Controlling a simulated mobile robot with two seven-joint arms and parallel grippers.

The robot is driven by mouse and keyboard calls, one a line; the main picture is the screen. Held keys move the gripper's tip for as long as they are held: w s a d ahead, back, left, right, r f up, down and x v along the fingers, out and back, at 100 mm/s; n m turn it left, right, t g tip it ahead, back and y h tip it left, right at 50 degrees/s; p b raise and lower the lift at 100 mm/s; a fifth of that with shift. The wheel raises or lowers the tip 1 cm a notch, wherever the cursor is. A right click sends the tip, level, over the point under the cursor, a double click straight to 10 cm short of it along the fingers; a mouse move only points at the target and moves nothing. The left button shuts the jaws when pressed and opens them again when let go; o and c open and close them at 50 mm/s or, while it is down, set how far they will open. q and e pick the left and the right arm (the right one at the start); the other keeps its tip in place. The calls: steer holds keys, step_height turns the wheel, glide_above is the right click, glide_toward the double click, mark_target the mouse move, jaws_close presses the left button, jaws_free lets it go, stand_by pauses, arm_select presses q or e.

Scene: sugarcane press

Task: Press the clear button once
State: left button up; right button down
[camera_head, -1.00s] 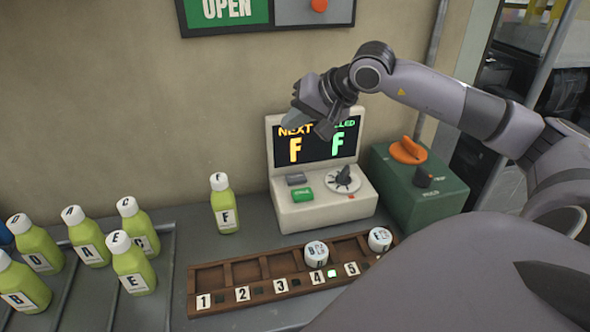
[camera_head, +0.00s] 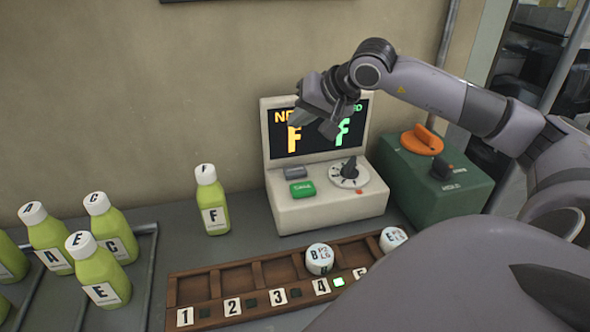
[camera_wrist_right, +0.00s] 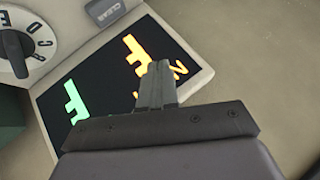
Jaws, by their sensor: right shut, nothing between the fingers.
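The clear button is a grey key (camera_head: 295,172) on the white console (camera_head: 325,209), above a green button (camera_head: 302,188). Its "CLEAR" label shows in the right wrist view (camera_wrist_right: 106,10), at the top edge. My right gripper (camera_head: 327,128) is in front of the console's screen (camera_head: 288,137), above the keys and apart from the clear button. In the right wrist view its fingers (camera_wrist_right: 157,84) are shut and empty, overlapping the screen. The screen shows an orange F and a green F. My left gripper is not in view.
A dial (camera_head: 349,172) sits right of the keys. A green box (camera_head: 440,188) with an orange knob stands to the right. A bottle marked F (camera_head: 211,205) stands left of the console. A numbered wooden rack (camera_head: 235,283) is in front, with white caps. Several bottles stand at left.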

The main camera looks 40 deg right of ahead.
steer(key=f+b, duration=0.1)
steer(key=f, duration=0.1)
steer(key=b, duration=0.5)
glide_above(299, 170)
step_height(299, 170, down, 5)
steer(key=shift+f, duration=0.2)
steer(key=shift+f+b, duration=0.6)
steer(key=shift+f, duration=0.05)
stand_by(0.9)
steer(key=shift+f+b, duration=0.45)
steer(key=shift+b, duration=0.05)
